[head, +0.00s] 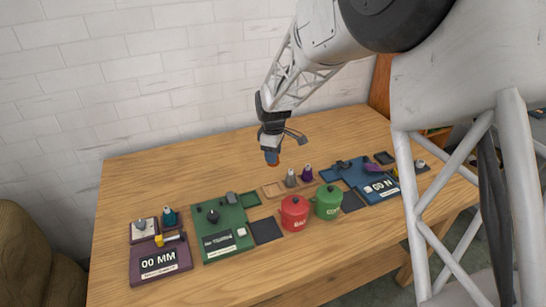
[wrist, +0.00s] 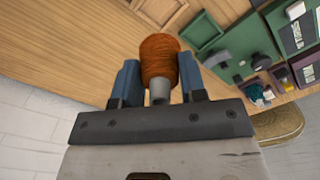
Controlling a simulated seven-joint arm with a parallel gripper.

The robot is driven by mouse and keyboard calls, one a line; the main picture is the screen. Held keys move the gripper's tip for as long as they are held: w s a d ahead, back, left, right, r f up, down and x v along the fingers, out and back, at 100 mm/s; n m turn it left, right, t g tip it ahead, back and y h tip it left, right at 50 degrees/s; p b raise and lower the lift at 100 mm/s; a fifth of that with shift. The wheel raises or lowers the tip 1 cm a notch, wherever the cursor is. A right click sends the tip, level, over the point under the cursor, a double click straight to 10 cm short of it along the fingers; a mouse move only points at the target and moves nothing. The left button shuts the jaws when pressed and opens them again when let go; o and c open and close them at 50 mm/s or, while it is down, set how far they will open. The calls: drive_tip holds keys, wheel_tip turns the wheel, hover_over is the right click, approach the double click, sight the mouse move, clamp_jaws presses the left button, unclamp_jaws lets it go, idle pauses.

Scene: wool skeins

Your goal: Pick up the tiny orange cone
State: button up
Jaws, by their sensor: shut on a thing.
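The tiny orange cone (wrist: 159,62) is a wound orange skein on a grey core. In the wrist view it sits between the two blue fingers of my gripper (wrist: 160,85), which is shut on it. In the head view my gripper (head: 271,150) hangs above the back of the wooden table, and the orange of the cone (head: 272,162) shows just below the fingers. The cone appears clear of the table top.
The table (head: 130,180) carries a purple station (head: 160,262), a green station (head: 222,235), a red pot (head: 294,213), a green pot (head: 328,202) and a blue station (head: 375,184). A grey cone (head: 291,179) and a purple cone (head: 307,173) stand near the pots. The back left of the table is bare.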

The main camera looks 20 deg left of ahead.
drive_tip(key=shift+r, duration=1.5)
